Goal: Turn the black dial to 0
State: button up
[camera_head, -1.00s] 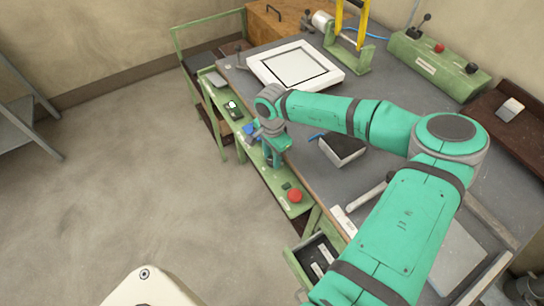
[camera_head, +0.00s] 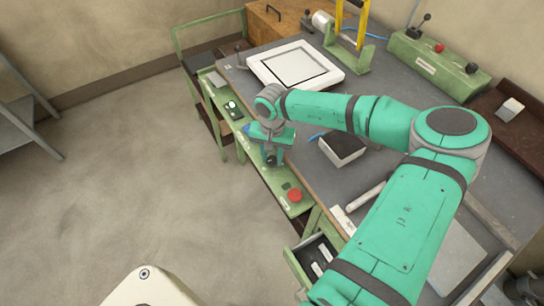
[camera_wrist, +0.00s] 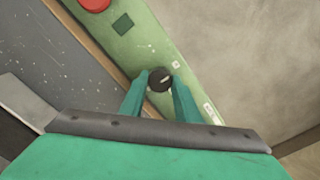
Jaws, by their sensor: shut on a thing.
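The black dial (camera_wrist: 160,79) is round with a pale pointer mark, on the green control panel (camera_wrist: 135,45) along the bench's front edge. In the wrist view my gripper (camera_wrist: 160,88) has one teal finger on each side of the dial and is shut on it. The pointer mark slants up toward the right. A small white label with a mark too small to read sits just above right of the dial. In the head view my gripper (camera_head: 270,160) is over the panel and mostly hides the dial.
A red button (camera_head: 295,195) and a dark green square (camera_wrist: 122,24) sit on the same panel. A black-and-white box (camera_head: 343,148) and a white frame (camera_head: 330,78) lie on the grey bench. An open drawer (camera_head: 296,262) sticks out below.

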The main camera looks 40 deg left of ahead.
aim_at(271, 159)
dwell(0.4)
jog(key=o, duration=1)
jog(key=shift+o, duration=0.2)
notch_tip(271, 159, up, 11)
jog(key=shift+a+f, duration=0.1)
